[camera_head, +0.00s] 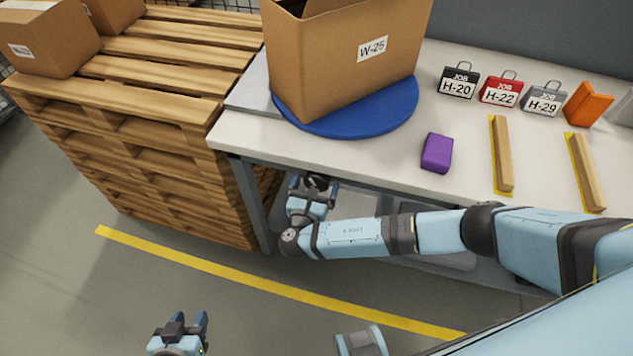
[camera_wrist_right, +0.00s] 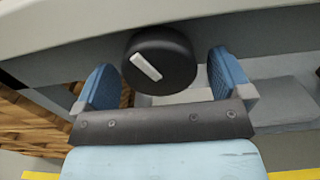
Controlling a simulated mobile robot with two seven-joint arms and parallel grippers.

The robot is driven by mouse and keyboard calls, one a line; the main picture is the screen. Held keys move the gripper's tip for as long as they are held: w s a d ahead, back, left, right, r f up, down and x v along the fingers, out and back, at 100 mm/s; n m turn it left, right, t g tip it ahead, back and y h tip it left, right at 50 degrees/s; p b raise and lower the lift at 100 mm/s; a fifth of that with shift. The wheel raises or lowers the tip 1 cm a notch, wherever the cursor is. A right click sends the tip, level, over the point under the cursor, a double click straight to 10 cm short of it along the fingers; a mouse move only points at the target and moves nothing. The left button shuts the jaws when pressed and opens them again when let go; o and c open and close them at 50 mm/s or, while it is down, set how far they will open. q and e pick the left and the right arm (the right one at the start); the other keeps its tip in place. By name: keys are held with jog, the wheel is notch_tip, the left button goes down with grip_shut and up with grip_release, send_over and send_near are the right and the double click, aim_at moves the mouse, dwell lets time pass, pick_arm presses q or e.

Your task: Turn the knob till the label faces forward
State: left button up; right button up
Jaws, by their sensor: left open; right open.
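The black round knob (camera_wrist_right: 172,62) with a white bar mark sits under the table's front edge. The bar slants in the right wrist view. My right gripper (camera_wrist_right: 160,78) is open, with one blue finger on each side of the knob and gaps showing. In the head view the right gripper (camera_head: 311,190) is below the table edge, and the knob (camera_head: 316,182) shows small and dark. A cardboard box (camera_head: 325,65) stands on a blue turntable (camera_head: 375,117). Its label W-25 (camera_head: 373,48) is on the face turned toward the front right. My left gripper (camera_head: 188,328) is open and empty.
The white table (camera_head: 385,155) holds a purple block (camera_head: 437,153), job tags (camera_head: 501,91), wooden strips (camera_head: 503,155) and an orange object (camera_head: 587,104). A wooden pallet stack (camera_head: 165,130) with boxes (camera_head: 50,38) stands left of the table. The floor around my left gripper is clear.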

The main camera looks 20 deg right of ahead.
jog(key=shift+w+d, duration=0.35)
jog(key=shift+w, duration=0.1)
jog(key=c, duration=0.9)
jog(key=m, duration=0.3)
jog(key=shift+s+a, duration=0.1)
jog(key=shift+m, duration=1)
jog(key=o, duration=0.9)
